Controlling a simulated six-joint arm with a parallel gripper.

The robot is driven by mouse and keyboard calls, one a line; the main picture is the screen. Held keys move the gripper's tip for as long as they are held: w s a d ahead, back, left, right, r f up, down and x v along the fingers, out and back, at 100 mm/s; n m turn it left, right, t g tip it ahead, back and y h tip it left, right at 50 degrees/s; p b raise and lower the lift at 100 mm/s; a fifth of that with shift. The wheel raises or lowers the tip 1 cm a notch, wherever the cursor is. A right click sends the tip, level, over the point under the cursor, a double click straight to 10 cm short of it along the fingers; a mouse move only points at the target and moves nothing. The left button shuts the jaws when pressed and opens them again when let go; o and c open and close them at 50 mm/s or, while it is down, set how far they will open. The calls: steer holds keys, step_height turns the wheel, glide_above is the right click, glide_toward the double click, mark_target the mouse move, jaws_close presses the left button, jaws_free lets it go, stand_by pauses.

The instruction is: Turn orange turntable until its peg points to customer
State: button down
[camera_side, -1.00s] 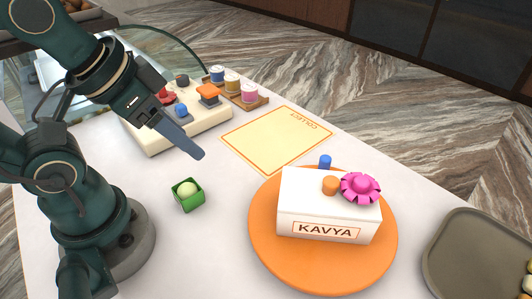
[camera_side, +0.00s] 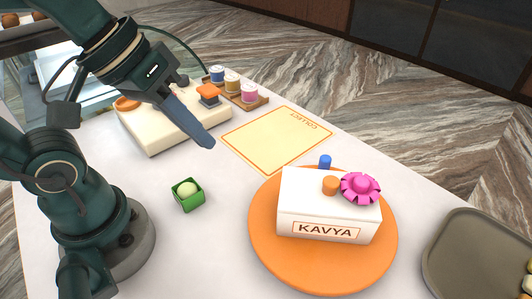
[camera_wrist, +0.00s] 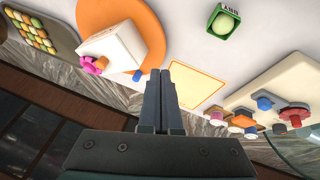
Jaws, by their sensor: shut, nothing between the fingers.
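The orange turntable (camera_side: 262,250) lies on the white counter, right of centre in the side view, and at the upper middle of the wrist view (camera_wrist: 153,42). A white box (camera_side: 300,205) labelled KAVYA sits on it, with a pink flower (camera_side: 361,188) and an orange knob (camera_side: 331,186) on top. A blue peg (camera_side: 325,162) stands at the turntable's far edge, partly behind the box; it also shows in the wrist view (camera_wrist: 137,76). My gripper (camera_side: 209,142) is shut and empty, above the counter left of the turntable and apart from it.
A yellow COLLECT mat (camera_side: 275,138) lies behind the turntable. A green cup with a pale ball (camera_side: 188,194) stands left of it. A cream block with coloured knobs (camera_side: 160,135) and a rack of spools (camera_side: 240,92) are at the back left. A tray (camera_side: 450,265) is at right.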

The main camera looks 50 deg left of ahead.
steer(key=w+n+g+h, duration=0.1)
steer(key=w+n+h, duration=0.3)
steer(key=w+n, duration=0.7)
steer(key=w+a+f+n+h, duration=0.2)
steer(key=w+a+f+n, duration=0.2)
steer(key=a+f+n, duration=0.45)
steer(key=shift+n, duration=0.95)
steer(key=w+d+f, duration=0.1)
steer(key=d+f, duration=0.2)
steer(key=d, duration=0.2)
steer(key=w+d+f, duration=0.1)
steer(key=d+f, duration=0.1)
steer(key=d, duration=0.1)
steer(key=shift+w+d+f, duration=0.2)
steer(key=shift+w+f, duration=0.1)
steer(key=shift+w, duration=0.05)
steer(key=shift+w+d+r, duration=0.1)
steer(key=shift+w+d, duration=0.6)
steer(key=shift+d, duration=0.3)
steer(key=shift+w+d, duration=0.4)
steer(key=shift+d, duration=0.2)
